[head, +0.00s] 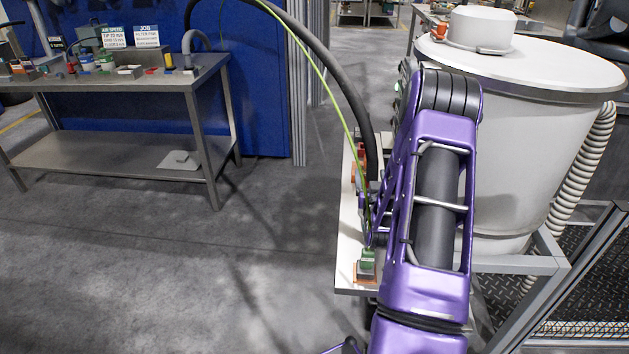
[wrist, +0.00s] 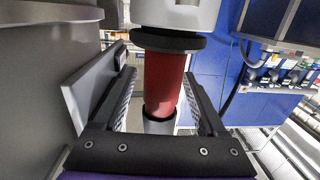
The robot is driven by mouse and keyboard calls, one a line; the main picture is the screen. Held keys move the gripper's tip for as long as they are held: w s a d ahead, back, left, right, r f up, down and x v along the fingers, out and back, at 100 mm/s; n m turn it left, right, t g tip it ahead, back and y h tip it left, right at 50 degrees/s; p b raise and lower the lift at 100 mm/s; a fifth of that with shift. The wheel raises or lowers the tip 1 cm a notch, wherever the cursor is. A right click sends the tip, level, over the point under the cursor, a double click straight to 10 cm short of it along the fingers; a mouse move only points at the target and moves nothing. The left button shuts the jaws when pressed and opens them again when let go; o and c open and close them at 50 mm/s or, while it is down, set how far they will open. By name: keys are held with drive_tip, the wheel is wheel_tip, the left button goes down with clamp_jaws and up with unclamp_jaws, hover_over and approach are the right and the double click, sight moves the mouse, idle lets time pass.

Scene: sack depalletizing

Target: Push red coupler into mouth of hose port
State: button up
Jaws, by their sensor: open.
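In the wrist view the red coupler (wrist: 166,84) is an upright red cylinder between the two fingers of my gripper (wrist: 160,78). The fingers are open. A gap shows on the coupler's left, and the right finger is close to it; contact there is unclear. The coupler's top meets a wide black ring (wrist: 168,41) under a pale round body (wrist: 178,14), which looks like the hose port. How far the coupler is inside cannot be seen. Its lower end meets a grey tube (wrist: 160,126). In the head view my purple arm hides the gripper and coupler.
A large white drum (head: 530,150) stands at the right, close to my arm. A narrow white bench (head: 348,225) with small parts (head: 367,262) lies left of the arm. A black hose (head: 340,75) arches above it. A grey workbench (head: 120,82) stands far left; the floor between is clear.

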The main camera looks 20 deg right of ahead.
wheel_tip(320, 180, up, 12)
drive_tip(key=p, duration=0.5)
drive_tip(key=a+f+n+y, duration=0.1)
drive_tip(key=a+f+y, duration=0.1)
drive_tip(key=a, duration=0.8)
drive_tip(key=a+f+n+t+y+p, duration=0.1)
drive_tip(key=a+n+y, duration=0.1)
drive_tip(key=a, duration=0.9)
drive_tip(key=s+a+f+n+y+p, duration=0.1)
drive_tip(key=a+f+n+y, duration=0.1)
drive_tip(key=a, duration=0.9)
drive_tip(key=shift+f+t+y, duration=0.35)
drive_tip(key=shift+t+y, duration=0.05)
drive_tip(key=shift+y, duration=0.5)
